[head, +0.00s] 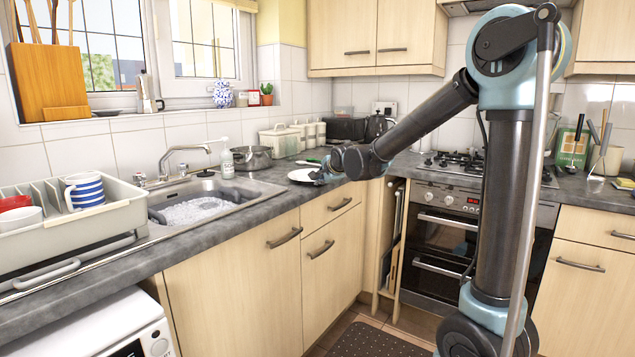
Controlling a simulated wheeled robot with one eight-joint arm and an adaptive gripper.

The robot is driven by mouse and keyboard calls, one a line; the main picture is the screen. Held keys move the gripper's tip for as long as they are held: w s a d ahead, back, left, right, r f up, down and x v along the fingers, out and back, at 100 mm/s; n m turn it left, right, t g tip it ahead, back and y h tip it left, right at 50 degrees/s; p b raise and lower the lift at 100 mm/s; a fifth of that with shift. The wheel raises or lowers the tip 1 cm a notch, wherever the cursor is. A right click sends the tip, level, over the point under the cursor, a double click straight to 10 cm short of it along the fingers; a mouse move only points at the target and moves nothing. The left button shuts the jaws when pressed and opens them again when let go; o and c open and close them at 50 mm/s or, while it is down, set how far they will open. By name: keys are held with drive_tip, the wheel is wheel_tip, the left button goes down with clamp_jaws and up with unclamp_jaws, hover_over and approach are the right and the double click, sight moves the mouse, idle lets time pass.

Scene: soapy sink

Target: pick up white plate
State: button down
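A white plate (301,175) lies on the dark grey countertop, to the right of the sink and near the counter's front edge. My gripper (321,176) is at the plate's right edge, low over the counter. The fingers are small and dark here, and I cannot tell whether they are open or closed on the rim. My wrist and forearm reach in from the right, and the gripper hides a little of the plate's right side.
A metal pot (251,158) and white canisters (280,140) stand behind the plate. The soapy sink (195,208) and a dish rack (95,215) are to the left. The stove (465,165) is to the right.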

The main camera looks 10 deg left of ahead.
drive_tip(key=shift+s+d+f, duration=0.1)
drive_tip(key=shift+s+d, duration=0.15)
drive_tip(key=shift+d, duration=0.4)
drive_tip(key=shift+s+d+r, duration=0.1)
drive_tip(key=shift+s+d, duration=0.2)
drive_tip(key=shift+d, duration=0.3)
drive_tip(key=shift+s+d+f, duration=0.1)
drive_tip(key=shift+s+d, duration=0.15)
drive_tip(key=shift+d, duration=0.4)
drive_tip(key=c, duration=1.7)
unclamp_jaws()
drive_tip(key=v, duration=1.2)
drive_tip(key=shift+w, duration=0.1)
